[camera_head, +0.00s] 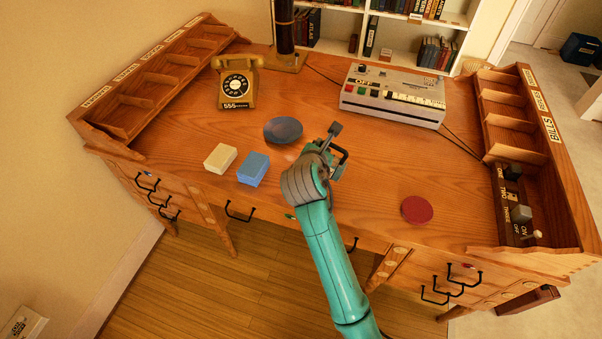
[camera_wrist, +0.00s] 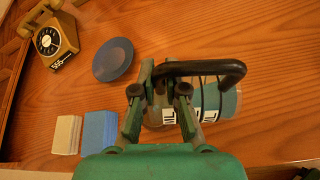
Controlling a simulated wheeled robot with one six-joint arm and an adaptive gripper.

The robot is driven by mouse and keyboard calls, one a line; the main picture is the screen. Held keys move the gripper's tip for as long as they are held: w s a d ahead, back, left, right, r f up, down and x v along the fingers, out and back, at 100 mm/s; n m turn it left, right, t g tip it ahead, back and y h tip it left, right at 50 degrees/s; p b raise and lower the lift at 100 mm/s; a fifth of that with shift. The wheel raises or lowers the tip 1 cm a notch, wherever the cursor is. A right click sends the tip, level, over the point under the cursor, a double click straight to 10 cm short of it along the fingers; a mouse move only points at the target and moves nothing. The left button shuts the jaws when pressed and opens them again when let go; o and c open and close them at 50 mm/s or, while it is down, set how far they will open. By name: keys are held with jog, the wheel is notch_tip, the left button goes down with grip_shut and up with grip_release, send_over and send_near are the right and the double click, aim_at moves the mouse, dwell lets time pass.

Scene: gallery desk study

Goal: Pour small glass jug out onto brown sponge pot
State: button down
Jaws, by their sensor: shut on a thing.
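My gripper (camera_head: 328,152) is above the desk near its middle, with its fingers also in the wrist view (camera_wrist: 160,105). It is shut on the small glass jug (camera_wrist: 212,100), which has a black handle and white measure labels. In the head view my gripper and arm mostly hide the jug. In the wrist view its body lies across the picture, to the right of the fingers; I cannot tell its exact tilt or what is in it. I cannot make out a brown sponge pot in either view. A cream sponge-like block (camera_head: 220,158) and a blue one (camera_head: 253,169) sit left of my gripper.
A blue round dish or mat (camera_head: 283,130) lies left of my gripper, and a red disc (camera_head: 417,210) lies to the right. A yellow telephone (camera_head: 236,83), a grey machine (camera_head: 393,96) and slotted racks (camera_head: 510,125) edge the desk.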

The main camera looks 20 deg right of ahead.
jog(key=shift+w+a+r, duration=0.15)
jog(key=shift+w+a, duration=0.1)
jog(key=shift+a, duration=0.05)
dwell(0.4)
dwell(0.6)
jog(key=shift+s+d+f+m+t+y, duration=0.3)
jog(key=shift+s+d+f+m, duration=0.25)
jog(key=shift+s+d, duration=0.25)
jog(key=shift+s+d+f+m+t, duration=0.15)
jog(key=shift+d+m+t, duration=0.1)
jog(key=shift+d+t, duration=0.05)
jog(key=shift+y, duration=0.3)
